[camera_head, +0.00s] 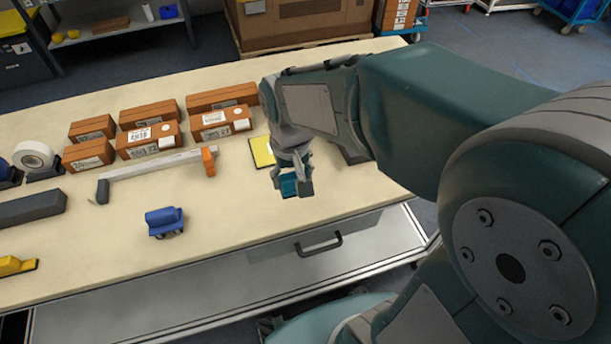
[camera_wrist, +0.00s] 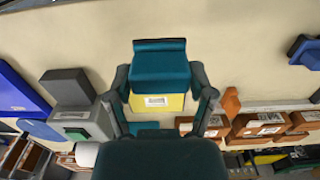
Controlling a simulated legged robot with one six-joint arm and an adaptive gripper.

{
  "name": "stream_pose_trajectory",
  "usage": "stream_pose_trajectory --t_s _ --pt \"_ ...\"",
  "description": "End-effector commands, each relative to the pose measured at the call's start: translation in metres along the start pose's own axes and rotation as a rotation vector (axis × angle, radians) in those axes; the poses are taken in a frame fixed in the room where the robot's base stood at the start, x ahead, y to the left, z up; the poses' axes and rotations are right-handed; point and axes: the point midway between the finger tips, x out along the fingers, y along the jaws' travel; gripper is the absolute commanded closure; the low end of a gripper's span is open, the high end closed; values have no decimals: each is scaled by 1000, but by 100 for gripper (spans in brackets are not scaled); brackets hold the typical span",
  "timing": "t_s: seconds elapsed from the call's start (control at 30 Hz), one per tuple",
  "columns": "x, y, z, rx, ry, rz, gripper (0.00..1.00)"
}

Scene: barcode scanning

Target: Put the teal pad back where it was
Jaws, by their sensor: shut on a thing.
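The teal pad (camera_wrist: 160,66) is a small block between the two fingers of my gripper (camera_wrist: 162,86) in the wrist view. In the head view, my gripper (camera_head: 293,183) points down with the teal pad (camera_head: 288,186) at its tips, over the right part of the bench. The gap between pad and bench top is hard to judge. A yellow pad (camera_head: 261,151) lies flat on the bench just behind and left of my gripper. In the wrist view, a yellow face with a barcode label (camera_wrist: 157,102) shows right below the teal block; I cannot tell whether it belongs to it.
Several brown boxes (camera_head: 149,138) stand along the back of the bench (camera_head: 235,222).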

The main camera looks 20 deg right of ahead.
Motion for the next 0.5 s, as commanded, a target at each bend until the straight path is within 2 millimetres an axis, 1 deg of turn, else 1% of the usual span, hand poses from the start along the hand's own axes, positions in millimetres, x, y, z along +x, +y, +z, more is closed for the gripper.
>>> stream_pose_trajectory --t_s 0.03,0.1,0.3,0.5 --pt "6 9 -8 7 -2 0 83" --pt "14 18 -17 6 -4 2 83" --pt "48 35 -36 2 -4 4 83" --pt "64 44 -46 0 -1 3 83"
